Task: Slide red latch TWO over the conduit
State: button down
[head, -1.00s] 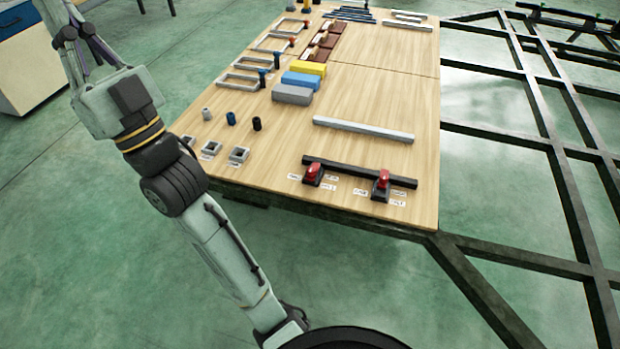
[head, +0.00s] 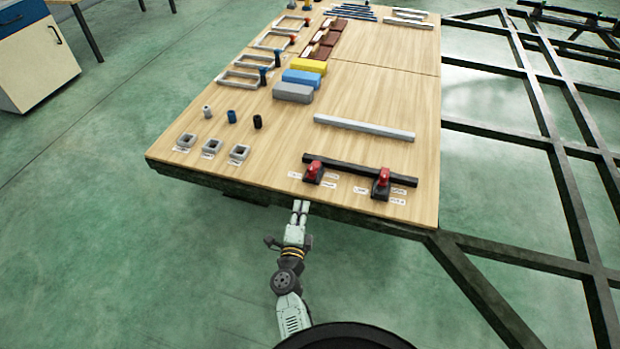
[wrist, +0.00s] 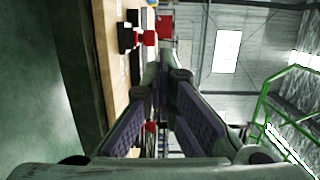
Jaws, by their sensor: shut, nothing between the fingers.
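Two red latches on black bases sit near the table's front edge in the head view, a left one (head: 314,170) and a right one (head: 382,182). Small white labels lie beside both, too small to read, so I cannot tell which is TWO. A black conduit (head: 346,168) lies just behind them, running left to right. My gripper (head: 301,206) is just off the front edge, in front of the left latch and apart from it. It is shut and empty. In the wrist view its fingers (wrist: 163,62) come together, and a red latch (wrist: 143,37) shows beyond them.
The wooden table (head: 390,90) carries a silver bar (head: 363,128), coloured blocks (head: 301,78), square grey frames (head: 212,147) and small cylinders (head: 231,116). A dark metal chassis frame (head: 560,150) extends to the right.

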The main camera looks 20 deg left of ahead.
aim_at(311, 172)
jog(key=shift+s+d+f, duration=0.15)
jog(key=shift+d+f, duration=0.25)
jog(key=shift+f, duration=0.2)
jog(key=w, duration=0.4)
jog(key=w+a+b, duration=0.1)
jog(key=w, duration=0.4)
jog(key=w+a, duration=0.1)
jog(key=w, duration=0.4)
jog(key=shift+a+f+b, duration=0.1)
jog(key=shift+f+b, duration=0.1)
jog(key=shift+b, duration=0.15)
